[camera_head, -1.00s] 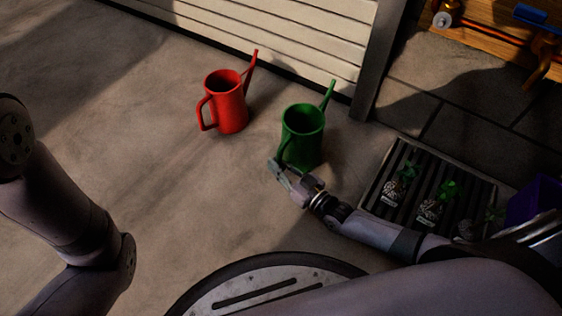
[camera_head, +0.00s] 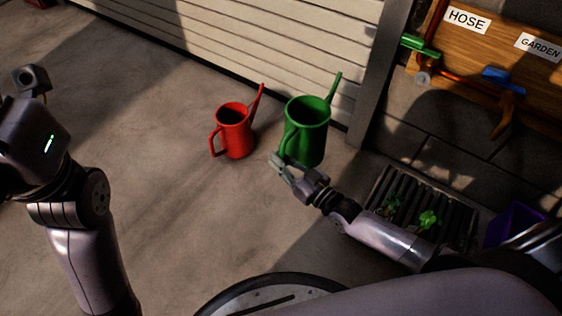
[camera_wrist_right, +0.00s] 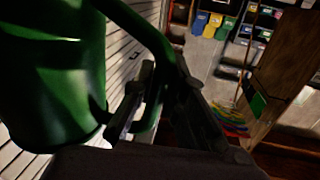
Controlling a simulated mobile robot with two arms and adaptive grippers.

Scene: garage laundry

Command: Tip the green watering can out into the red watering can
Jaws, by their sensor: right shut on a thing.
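The green watering can (camera_head: 307,130) is upright in the head view, its spout pointing up and to the right. My right gripper (camera_head: 281,166) is shut on its handle at the near left side. In the right wrist view the green can (camera_wrist_right: 50,80) fills the left, and its handle passes between the fingers of my right gripper (camera_wrist_right: 150,100). The can looks raised off the floor. The red watering can (camera_head: 234,133) stands upright on the floor to its left, handle left, spout up and right. My left arm shows at the left edge; its fingers are not clearly seen.
A slatted tray (camera_head: 462,235) with small potted plants lies at the right, with a purple bin (camera_head: 513,224) beside it. A slatted white door (camera_head: 260,45) runs behind the cans. A wooden board (camera_head: 480,75) with hose tools hangs at the back right. Floor left of the red can is clear.

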